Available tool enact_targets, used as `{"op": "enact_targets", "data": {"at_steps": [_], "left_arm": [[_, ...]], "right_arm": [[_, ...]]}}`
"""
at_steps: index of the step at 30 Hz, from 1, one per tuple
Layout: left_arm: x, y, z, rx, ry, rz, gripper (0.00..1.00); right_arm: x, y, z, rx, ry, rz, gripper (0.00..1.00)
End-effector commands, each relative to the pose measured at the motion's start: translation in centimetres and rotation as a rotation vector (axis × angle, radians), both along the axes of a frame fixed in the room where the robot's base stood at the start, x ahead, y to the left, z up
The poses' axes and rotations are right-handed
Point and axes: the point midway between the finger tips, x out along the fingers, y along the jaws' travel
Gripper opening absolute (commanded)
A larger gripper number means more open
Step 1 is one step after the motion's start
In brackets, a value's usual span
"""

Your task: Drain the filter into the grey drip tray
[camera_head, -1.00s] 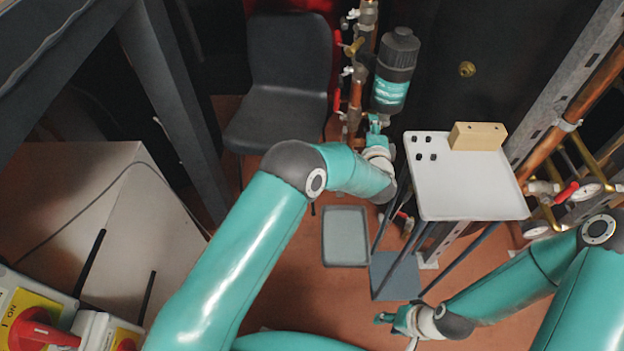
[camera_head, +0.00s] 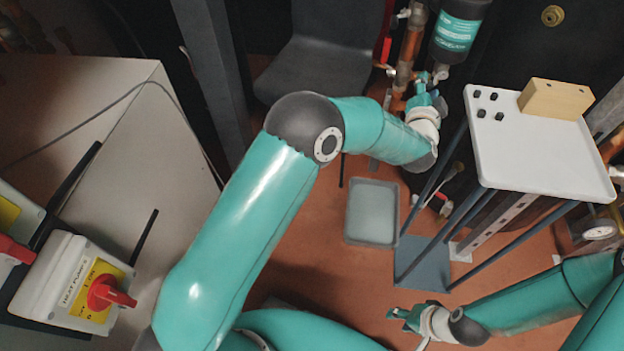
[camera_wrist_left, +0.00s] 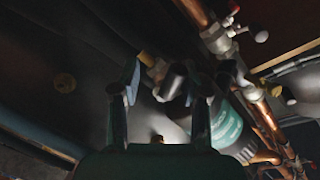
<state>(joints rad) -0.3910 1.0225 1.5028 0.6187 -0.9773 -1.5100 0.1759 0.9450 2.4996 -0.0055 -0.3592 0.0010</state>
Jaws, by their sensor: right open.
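The filter (camera_head: 455,30) is a dark canister with a teal label, upright on the pipework at the top; its top is cut off. It also shows in the left wrist view (camera_wrist_left: 226,125). My left gripper (camera_head: 425,88) is just below the filter's bottom fitting. In the left wrist view its two fingers (camera_wrist_left: 162,95) stand apart, with a dark cap and metal fitting seen between them; contact cannot be told. The grey drip tray (camera_head: 372,212) lies on the floor below, looking empty. My right gripper (camera_head: 399,318) is open and empty, low over the floor.
A white-topped stand (camera_head: 530,150) with a wooden block (camera_head: 555,99) is right of my left gripper. A dark chair (camera_head: 325,55) is behind. Copper pipes (camera_head: 408,45) run beside the filter. A switch box (camera_head: 80,285) is at lower left.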

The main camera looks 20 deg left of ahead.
Motion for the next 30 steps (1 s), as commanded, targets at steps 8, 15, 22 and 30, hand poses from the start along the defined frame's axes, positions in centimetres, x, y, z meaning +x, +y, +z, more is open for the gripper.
{"op": "enact_targets", "data": {"at_steps": [8,15,22,30], "left_arm": [[0.1,-0.6,-1.5,-0.187,-0.05,-0.002,0.42],[0.2,-1.1,-1.8,-0.334,-0.088,-0.002,0.42],[0.4,-1.6,-2.1,-0.468,-0.124,-0.004,0.42],[-4.0,-2.1,-0.9,-0.497,-0.129,-0.006,0.42]], "right_arm": [[0.0,0.0,-5.9,0.0,0.0,0.0,0.42],[0.0,0.0,-10.0,0.0,0.0,0.0,0.42],[0.0,0.0,-14.0,0.0,0.0,0.0,0.42],[0.0,0.0,-12.8,0.0,0.0,0.0,0.42]]}}
